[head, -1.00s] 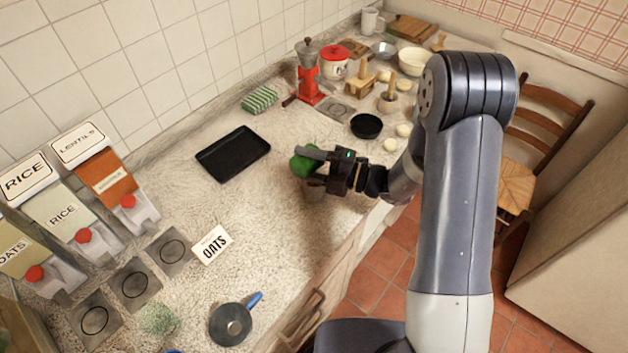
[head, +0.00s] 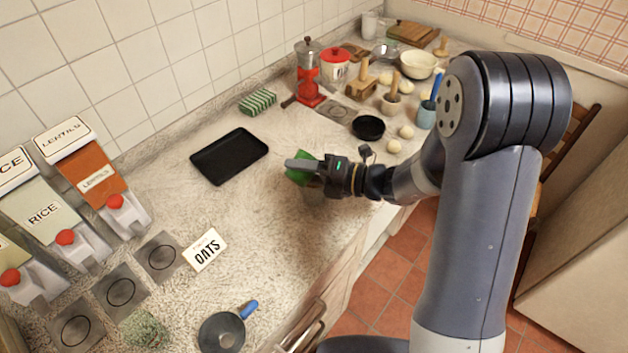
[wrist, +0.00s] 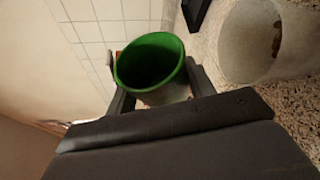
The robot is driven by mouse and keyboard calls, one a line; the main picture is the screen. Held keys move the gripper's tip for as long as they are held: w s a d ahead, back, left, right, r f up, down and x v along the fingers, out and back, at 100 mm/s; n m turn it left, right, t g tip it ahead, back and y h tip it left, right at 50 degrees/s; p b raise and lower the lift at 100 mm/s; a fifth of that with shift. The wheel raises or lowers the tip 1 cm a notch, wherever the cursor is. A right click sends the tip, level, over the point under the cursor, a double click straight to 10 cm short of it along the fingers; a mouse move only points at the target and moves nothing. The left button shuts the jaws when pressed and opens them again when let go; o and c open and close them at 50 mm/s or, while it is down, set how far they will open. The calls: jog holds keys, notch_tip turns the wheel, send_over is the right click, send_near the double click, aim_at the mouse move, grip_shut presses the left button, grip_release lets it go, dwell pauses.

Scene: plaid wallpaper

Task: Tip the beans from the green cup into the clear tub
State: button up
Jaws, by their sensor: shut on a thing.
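My gripper (head: 303,166) is shut on the green cup (head: 297,175), above the counter right of the black tray. In the wrist view the cup (wrist: 150,62) sits between the two fingers, tilted, with its dark mouth showing. I see no beans in the visible part of its inside. The clear tub (wrist: 245,45) stands on the counter beside the cup in the wrist view, with a small brown patch, perhaps beans, seen in it. In the head view I cannot make out the tub clearly, as my gripper is in front.
A black tray (head: 230,157) lies left of the cup. An OATS card (head: 205,250), a small pan (head: 222,332) and dispensers (head: 92,180) stand at the left and front. A black bowl (head: 368,127) and a red grinder (head: 309,75) are behind. The counter between is clear.

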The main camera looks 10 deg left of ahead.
jog(key=shift+a+r+n+h+p, duration=0.1)
jog(key=shift+r+n+h+p, duration=0.25)
jog(key=shift+n, duration=0.55)
jog(key=shift+s+f+n+t+h+b, duration=0.1)
jog(key=shift+f+n+t+h+b, duration=0.3)
jog(key=shift+b, duration=0.3)
jog(key=shift+s+a+f+n+h+b, duration=0.1)
jog(key=shift+f+n+h+b, duration=0.15)
jog(key=shift+f+n+b, duration=0.45)
jog(key=s+f+n+b, duration=0.1)
jog(key=b, duration=0.2)
jog(key=s+a+f+n+t+h+b, duration=0.1)
jog(key=b, duration=0.2)
jog(key=s+a+f+n+t+b, duration=0.1)
jog(key=n+b, duration=0.1)
jog(key=b, duration=0.1)
jog(key=shift+s+f+h, duration=0.15)
jog(key=shift+s+h, duration=0.1)
jog(key=shift+h, duration=0.15)
jog(key=f+b, duration=0.1)
jog(key=b, duration=0.1)
jog(key=f+n+b, duration=0.1)
jog(key=b, duration=0.1)
jog(key=s+f+t+b, duration=0.1)
jog(key=shift+a+h+b, duration=0.3)
jog(key=shift+b, duration=0.1)
jog(key=shift+f, duration=0.1)
